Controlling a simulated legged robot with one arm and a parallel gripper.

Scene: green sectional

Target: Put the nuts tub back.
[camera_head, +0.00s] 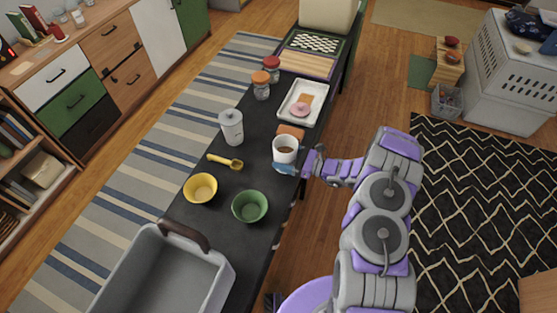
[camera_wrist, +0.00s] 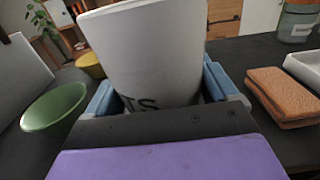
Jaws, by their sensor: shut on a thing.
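The nuts tub is the white cylindrical tub (camera_head: 286,147) with brown contents at its open top, on or just above the dark counter (camera_head: 215,158). In the wrist view the white tub (camera_wrist: 150,50) fills the middle, with part of dark lettering low on its side. My gripper (camera_head: 285,168) is shut on the tub, its blue fingers on either side of it, also in the wrist view (camera_wrist: 160,92). I cannot tell whether the tub's base touches the counter.
A green bowl (camera_head: 250,206), yellow bowl (camera_head: 200,188) and yellow scoop (camera_head: 226,162) lie left of the tub. A white canister (camera_head: 231,127) stands behind them. A brown folded cloth or wallet (camera_wrist: 283,95), white tray (camera_head: 303,102) and jars (camera_head: 261,85) are near. A grey bin (camera_head: 165,275) is in front.

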